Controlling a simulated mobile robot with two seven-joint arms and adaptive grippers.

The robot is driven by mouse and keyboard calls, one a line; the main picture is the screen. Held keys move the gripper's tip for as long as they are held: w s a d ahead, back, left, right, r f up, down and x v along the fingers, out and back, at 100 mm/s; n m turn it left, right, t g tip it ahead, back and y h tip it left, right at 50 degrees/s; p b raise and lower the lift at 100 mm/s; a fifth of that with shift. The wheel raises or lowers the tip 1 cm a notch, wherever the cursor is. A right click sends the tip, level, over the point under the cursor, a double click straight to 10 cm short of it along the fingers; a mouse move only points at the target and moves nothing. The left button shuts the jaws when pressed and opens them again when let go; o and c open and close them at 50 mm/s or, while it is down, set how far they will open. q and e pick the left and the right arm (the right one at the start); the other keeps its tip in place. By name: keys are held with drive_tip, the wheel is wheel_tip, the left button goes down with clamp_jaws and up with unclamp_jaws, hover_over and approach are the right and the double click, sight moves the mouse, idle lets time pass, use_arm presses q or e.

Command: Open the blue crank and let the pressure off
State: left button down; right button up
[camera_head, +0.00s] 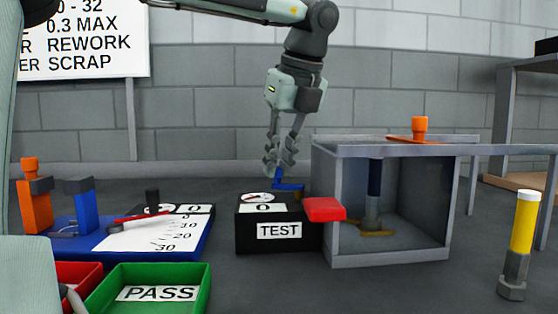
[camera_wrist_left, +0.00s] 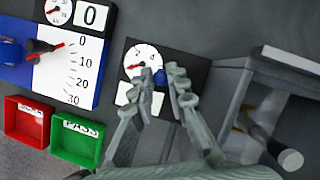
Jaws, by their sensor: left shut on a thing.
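The blue crank (camera_head: 288,185) sits on top of the black TEST box (camera_head: 245,236), at its back right. My left gripper (camera_head: 279,168) comes down from above and is shut on the crank's upright handle. In the left wrist view the blue handle (camera_wrist_left: 159,78) shows between the fingertips (camera_wrist_left: 171,78). The box carries a round gauge (camera_wrist_left: 143,59) with a red needle. A white window beside it reads 0 in the head view. A red pad (camera_head: 325,209) sticks out at the box's right side. My right gripper is not in view.
A grey bench frame (camera_head: 390,261) stands close to the right of the box. A blue board with a scale (camera_head: 103,242), a green PASS tray (camera_head: 203,284) and a red tray (camera_head: 65,273) are at left.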

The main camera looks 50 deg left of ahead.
use_arm(q)
drive_tip(key=c, duration=1.8)
unclamp_jaws()
drive_tip(key=shift+r, duration=0.1)
drive_tip(key=v, duration=1.2)
drive_tip(key=shift+s, duration=0.1)
